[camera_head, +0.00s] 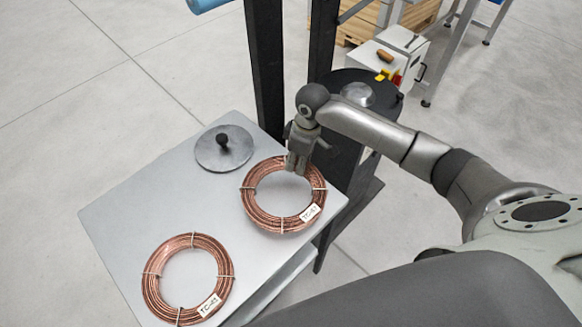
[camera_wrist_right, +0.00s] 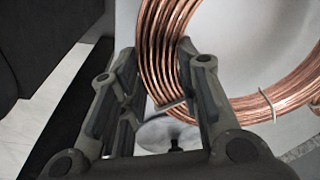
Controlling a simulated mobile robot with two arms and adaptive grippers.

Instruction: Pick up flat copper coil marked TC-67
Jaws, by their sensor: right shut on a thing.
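Two flat copper coils show in the head view. The far coil (camera_head: 249,206) lies toward the table's right side; its white tag (camera_head: 309,213) starts with TC-6, and I cannot read the last character surely. The near coil (camera_head: 151,288) lies at the front, with a similar small tag (camera_head: 208,305). My right gripper (camera_head: 297,166) is over the far edge of the far coil, shut on its band. In the right wrist view the coil's strands (camera_wrist_right: 160,40) run between the two fingers (camera_wrist_right: 156,60). Whether the coil is clear of the table cannot be told. My left gripper is not in view.
The grey table (camera_head: 130,215) carries both coils and a round grey disc with a black knob (camera_head: 223,148), left of the far coil. Dark posts (camera_head: 265,70) and a black round stand (camera_head: 350,90) rise behind the table. A white box (camera_head: 385,62) stands farther back.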

